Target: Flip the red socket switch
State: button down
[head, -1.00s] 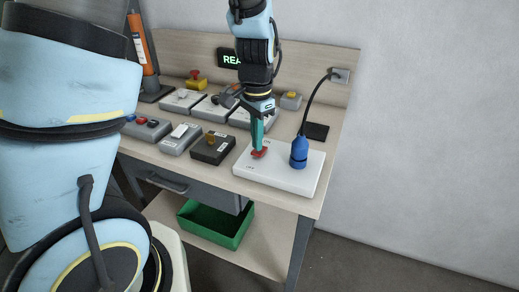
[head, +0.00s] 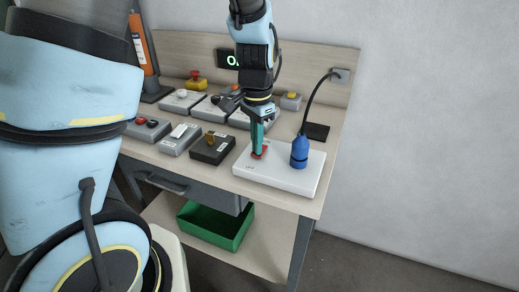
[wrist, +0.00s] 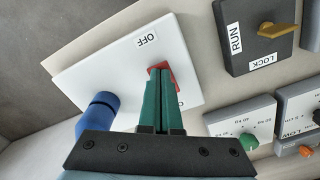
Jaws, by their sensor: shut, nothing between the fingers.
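The red switch (head: 262,155) sits on a white socket panel (head: 290,180) at the front right of the bench. In the wrist view the red switch (wrist: 173,76) shows beside the fingertips, partly hidden by them, with an OFF label above it on the panel. A blue plug (head: 299,152) stands in the panel to the right of my gripper.
A black box with a brass key switch (head: 211,148) stands left of the panel. Several grey switch boxes (head: 180,139) sit farther left and behind. A black cable (head: 312,98) runs from the plug to a wall outlet. A green bin (head: 215,224) is on the lower shelf.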

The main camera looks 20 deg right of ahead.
jog(key=shift+r, duration=0.1)
notch_tip(320, 180, up, 7)
jog(key=p, duration=0.6)
dwell(0.5)
jog(key=a+r+n, duration=0.2)
jog(key=a+n, duration=0.4)
jog(key=a, duration=0.6)
jog(key=w+a+r+n+t, duration=0.1)
jog(key=a+r+n, duration=0.1)
jog(key=a+n, duration=0.5)
jog(key=a, duration=0.6)
jog(key=shift+w+a+t+b, duration=0.15)
jog(key=shift+t+b, duration=0.15)
